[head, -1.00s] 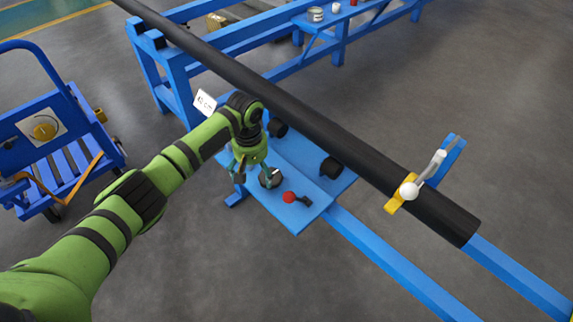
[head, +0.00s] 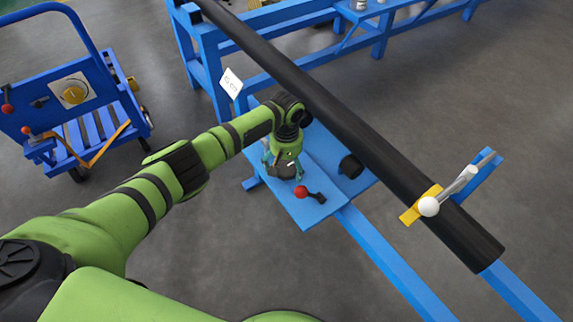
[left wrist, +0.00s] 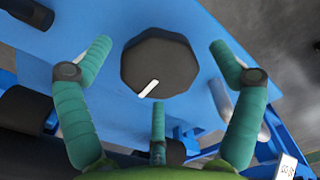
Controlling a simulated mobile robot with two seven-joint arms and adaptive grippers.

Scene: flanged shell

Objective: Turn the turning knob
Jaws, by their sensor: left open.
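The turning knob (left wrist: 160,62) is a black, many-sided dial with a white pointer mark, set on a blue panel. In the left wrist view its mark points down and to the left. In the head view the knob (head: 285,171) is partly hidden under my left gripper (head: 283,164). The gripper is open, its teal fingers spread around the knob. In the left wrist view gaps show between the knob and the fingertips of my left gripper (left wrist: 160,58). My right gripper is out of view.
A red-tipped lever (head: 302,192) stands close beside the knob on the blue panel (head: 312,212). A long black pipe (head: 370,140) runs behind, with a white-knobbed lever (head: 429,206) on it.

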